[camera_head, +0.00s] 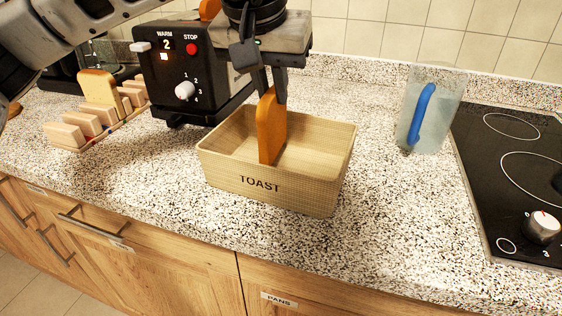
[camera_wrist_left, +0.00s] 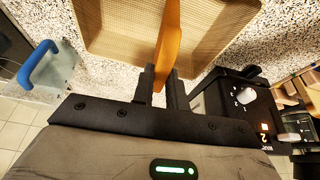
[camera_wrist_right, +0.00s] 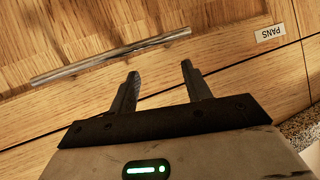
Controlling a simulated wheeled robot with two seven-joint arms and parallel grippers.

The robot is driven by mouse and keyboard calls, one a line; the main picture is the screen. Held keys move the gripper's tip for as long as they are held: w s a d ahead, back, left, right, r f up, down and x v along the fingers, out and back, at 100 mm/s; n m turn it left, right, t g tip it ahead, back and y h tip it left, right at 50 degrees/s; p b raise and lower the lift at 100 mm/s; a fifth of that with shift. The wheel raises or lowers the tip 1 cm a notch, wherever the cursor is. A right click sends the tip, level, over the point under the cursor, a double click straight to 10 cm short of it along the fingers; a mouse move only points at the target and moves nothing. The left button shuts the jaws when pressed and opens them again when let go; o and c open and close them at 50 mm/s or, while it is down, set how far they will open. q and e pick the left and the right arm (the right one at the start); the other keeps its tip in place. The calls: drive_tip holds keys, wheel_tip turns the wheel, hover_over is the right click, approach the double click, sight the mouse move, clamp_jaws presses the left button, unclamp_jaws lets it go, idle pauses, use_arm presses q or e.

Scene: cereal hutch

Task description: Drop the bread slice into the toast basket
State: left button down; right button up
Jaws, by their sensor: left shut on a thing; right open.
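The toast basket (camera_head: 222,172) is a woven tan box marked "TOAST" on the counter in the middle of the head view. The bread slice (camera_head: 268,130) is orange-brown and upright, with its lower part inside the basket's opening. My left gripper (camera_head: 276,88) is above the basket, shut on the slice's upper end. In the left wrist view the slice (camera_wrist_left: 170,40) runs from between the fingers over the basket (camera_wrist_left: 110,58). Whether the slice touches the basket floor cannot be told. My right gripper (camera_wrist_right: 160,85) is open and empty, facing the wooden cabinet front.
A black toaster (camera_head: 180,75) stands behind and left of the basket. A wooden rack (camera_head: 70,140) with another bread slice (camera_head: 97,88) is at the left. A clear pitcher with a blue handle (camera_head: 421,112) and a black hob (camera_head: 510,170) are at the right.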

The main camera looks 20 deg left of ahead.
use_arm(q)
drive_tip(key=c, duration=1.4)
unclamp_jaws()
drive_tip(key=shift+o, duration=0.4)
use_arm(e)
drive_tip(key=shift+f, duration=0.1)
use_arm(q)
drive_tip(key=shift+r, duration=0.15)
drive_tip(key=p+v, duration=0.1)
drive_tip(key=v, duration=1.4)
drive_tip(key=shift+r+p, duration=0.35)
use_arm(e)
drive_tip(key=shift+r, duration=0.3)
use_arm(q)
drive_tip(key=shift+s, duration=0.1)
